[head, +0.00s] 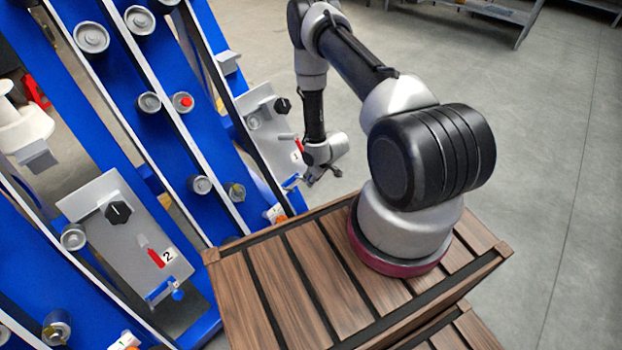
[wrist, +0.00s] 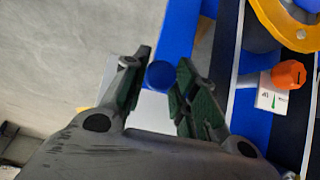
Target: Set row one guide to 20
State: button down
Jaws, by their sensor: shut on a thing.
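The row one plate (head: 268,128) is grey, with a black knob (head: 283,105) and a red mark beside the label "1" (head: 296,157). Its blue guide (head: 291,183) shows at the plate's lower edge, partly hidden by my gripper (head: 314,178). In the wrist view, the guide's round blue knob (wrist: 160,76) sits between the two green-padded fingers of my gripper (wrist: 162,80), which is shut on it. The guide's scale reading is too small to make out.
A second plate (head: 130,225) labelled "2" has its own black knob and blue guide (head: 165,291). An orange knob (wrist: 288,74) with a small label is right of the fingers in the wrist view. Blue frame beams with rollers fill the left; open floor is at right.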

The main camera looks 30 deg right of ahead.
jog(key=shift+w+d, duration=0.1)
jog(key=shift+d, duration=0.2)
jog(key=c, duration=1.1)
grip_release()
jog(key=v, duration=1.2)
jog(key=shift+a, duration=0.1)
